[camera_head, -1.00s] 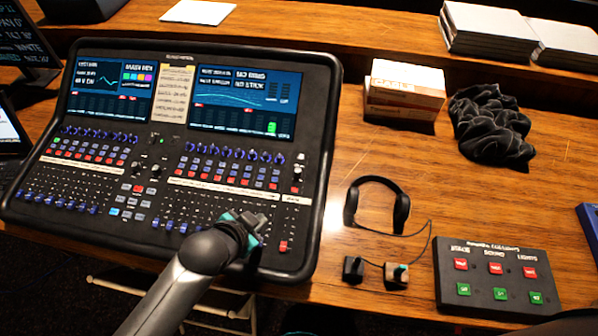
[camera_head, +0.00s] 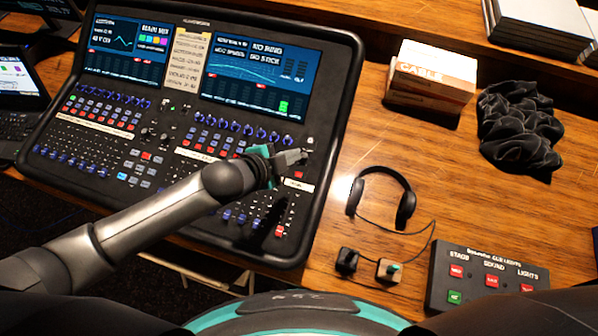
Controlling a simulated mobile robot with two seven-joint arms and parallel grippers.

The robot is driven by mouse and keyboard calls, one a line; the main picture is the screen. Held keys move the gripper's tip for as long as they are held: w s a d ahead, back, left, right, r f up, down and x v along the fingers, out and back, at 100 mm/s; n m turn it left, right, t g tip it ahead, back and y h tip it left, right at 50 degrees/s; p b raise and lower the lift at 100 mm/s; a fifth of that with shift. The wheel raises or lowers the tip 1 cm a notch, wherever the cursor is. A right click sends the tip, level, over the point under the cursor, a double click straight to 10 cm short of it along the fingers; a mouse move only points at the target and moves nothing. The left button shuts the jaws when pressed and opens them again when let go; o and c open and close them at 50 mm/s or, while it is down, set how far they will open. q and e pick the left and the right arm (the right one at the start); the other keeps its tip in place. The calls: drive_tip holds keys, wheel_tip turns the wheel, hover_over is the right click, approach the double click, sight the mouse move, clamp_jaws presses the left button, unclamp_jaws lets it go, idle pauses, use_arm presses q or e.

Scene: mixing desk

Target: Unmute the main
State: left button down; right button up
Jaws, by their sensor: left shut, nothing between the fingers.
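The black mixing desk (camera_head: 235,25) stands at the upper left, with two lit screens above rows of knobs, buttons and faders. A white label strip (camera_head: 300,187), its text too small to read surely, marks the rightmost channel. A small red button (camera_head: 299,175) shows just above that strip, and another red button (camera_head: 279,231) sits at the desk's lower right. My left gripper (camera_head: 300,156) is shut and empty over the right-hand button rows, its tips just above the upper red button. I cannot tell whether it touches the panel. My right gripper is not in view.
Headphones (camera_head: 404,201), two small black and tan blocks (camera_head: 389,271) and a cue-light box (camera_head: 440,272) lie right of the desk. A cable box (camera_head: 435,72) and dark cloth (camera_head: 519,130) sit behind. Bare wood (camera_head: 350,140) lies between.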

use_arm(q)
drive_tip(key=b, duration=0.8)
hover_over(299, 175)
drive_tip(key=s+a, duration=0.1)
drive_tip(key=shift+s+a+f, duration=0.1)
drive_tip(key=shift+f, duration=1.7)
drive_tip(key=shift+s+a+f, duration=0.1)
drive_tip(key=shift+f, duration=1.7)
drive_tip(key=shift+w+f, duration=0.2)
drive_tip(key=shift+f, duration=0.55)
drive_tip(key=shift+f+b, duration=0.3)
drive_tip(key=shift+f, duration=0.1)
drive_tip(key=shift+d+f, duration=0.1)
drive_tip(key=shift+f, duration=0.25)
drive_tip(key=shift+r+p, duration=0.75)
drive_tip(key=shift+p, duration=0.05)
